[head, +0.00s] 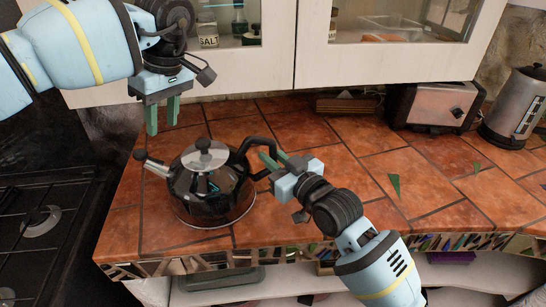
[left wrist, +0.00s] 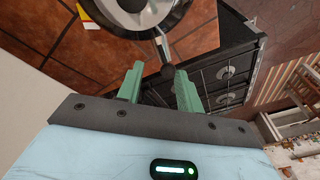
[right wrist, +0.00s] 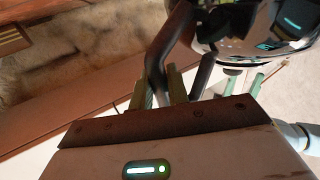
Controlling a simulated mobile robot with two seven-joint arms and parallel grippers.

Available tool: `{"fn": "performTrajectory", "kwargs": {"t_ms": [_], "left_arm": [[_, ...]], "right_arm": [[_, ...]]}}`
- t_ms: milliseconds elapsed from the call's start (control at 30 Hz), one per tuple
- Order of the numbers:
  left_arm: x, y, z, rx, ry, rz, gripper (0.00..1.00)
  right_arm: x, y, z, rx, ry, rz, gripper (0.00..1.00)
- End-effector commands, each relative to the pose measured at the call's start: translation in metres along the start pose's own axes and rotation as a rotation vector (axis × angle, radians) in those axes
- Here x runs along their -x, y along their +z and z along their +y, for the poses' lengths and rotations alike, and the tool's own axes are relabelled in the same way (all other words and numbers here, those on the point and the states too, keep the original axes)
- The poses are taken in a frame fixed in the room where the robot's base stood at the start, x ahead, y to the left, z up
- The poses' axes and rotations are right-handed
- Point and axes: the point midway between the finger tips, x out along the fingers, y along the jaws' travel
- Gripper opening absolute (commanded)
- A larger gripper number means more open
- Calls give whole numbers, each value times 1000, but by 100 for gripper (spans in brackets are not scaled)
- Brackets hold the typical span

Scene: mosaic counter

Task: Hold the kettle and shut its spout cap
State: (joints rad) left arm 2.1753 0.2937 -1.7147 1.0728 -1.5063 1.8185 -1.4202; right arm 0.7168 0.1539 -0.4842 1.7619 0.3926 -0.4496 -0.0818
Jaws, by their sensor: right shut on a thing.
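A shiny black kettle (head: 207,190) with a steel lid stands upright on the tiled counter. Its spout points left and ends in a small dark cap (head: 139,154); I cannot tell whether the cap is open or shut. My right gripper (head: 268,163) is shut on the kettle's black handle (head: 243,150); the right wrist view shows the handle (right wrist: 162,52) between its fingers. My left gripper (head: 162,127) is open and empty, fingers down, above the spout. In the left wrist view, the cap (left wrist: 167,71) shows just beyond and between the open fingertips, apart from them.
A black stove (head: 40,215) adjoins the counter (head: 330,145) on the left. A toaster (head: 432,107) and a steel electric kettle (head: 515,108) stand at the back right. Wall cabinets (head: 385,65) hang low behind my left gripper. The counter right of the kettle is mostly clear.

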Motion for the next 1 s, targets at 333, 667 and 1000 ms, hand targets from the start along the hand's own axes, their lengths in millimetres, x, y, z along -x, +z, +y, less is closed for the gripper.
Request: {"fn": "performTrajectory", "kwargs": {"t_ms": [333,667,1000], "left_arm": [[0,0,0,0,0,0,36],[0,0,0,0,0,0,36],[0,0,0,0,0,0,4]], "right_arm": [[0,0,0,0,0,-1,0],[0,0,0,0,0,-1,0],[0,0,0,0,0,-1,0]]}}
